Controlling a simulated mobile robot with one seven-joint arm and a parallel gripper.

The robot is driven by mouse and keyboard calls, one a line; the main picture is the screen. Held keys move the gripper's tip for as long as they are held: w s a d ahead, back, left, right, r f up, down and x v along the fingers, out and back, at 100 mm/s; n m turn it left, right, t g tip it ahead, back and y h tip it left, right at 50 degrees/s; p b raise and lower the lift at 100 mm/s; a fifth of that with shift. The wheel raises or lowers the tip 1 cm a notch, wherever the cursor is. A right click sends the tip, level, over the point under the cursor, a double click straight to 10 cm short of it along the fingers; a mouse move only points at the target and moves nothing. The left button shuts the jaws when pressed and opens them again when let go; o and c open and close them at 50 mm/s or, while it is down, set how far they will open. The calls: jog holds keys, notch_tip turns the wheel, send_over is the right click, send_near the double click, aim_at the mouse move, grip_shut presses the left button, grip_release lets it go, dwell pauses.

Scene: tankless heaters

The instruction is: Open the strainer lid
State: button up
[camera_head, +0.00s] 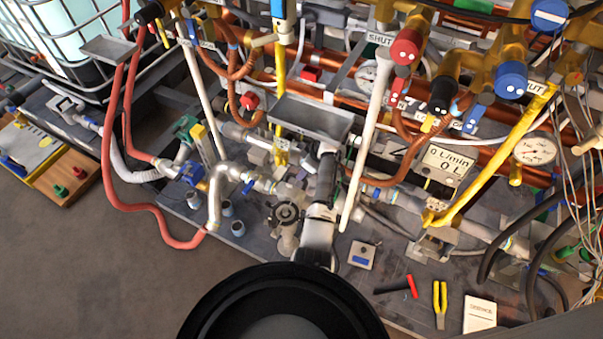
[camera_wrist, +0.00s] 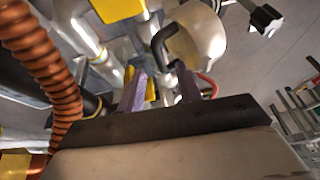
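In the wrist view my gripper (camera_wrist: 160,84) has two purple fingers standing apart, with a gap between them. A black bent handle (camera_wrist: 176,46) shows just past the fingertips, in front of a pale rounded body (camera_wrist: 203,28). This may be the strainer lid, but I cannot tell for sure. The handle looks close to the right finger; I cannot tell whether they touch. In the head view my arm (camera_head: 320,235) reaches into the pipework at the middle, and I cannot make out the fingertips there.
A ribbed orange hose (camera_wrist: 42,62) runs close on the left in the wrist view; a black knob (camera_wrist: 265,18) is at upper right. In the head view a dark round handwheel (camera_head: 285,213), a grey tray (camera_head: 308,117) and a white pole (camera_head: 365,130) crowd my arm. Pliers (camera_head: 440,300) lie at lower right.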

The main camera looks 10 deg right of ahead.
jog(key=v, duration=0.8)
jog(key=shift+b, duration=0.35)
jog(key=shift+d+r, duration=0.1)
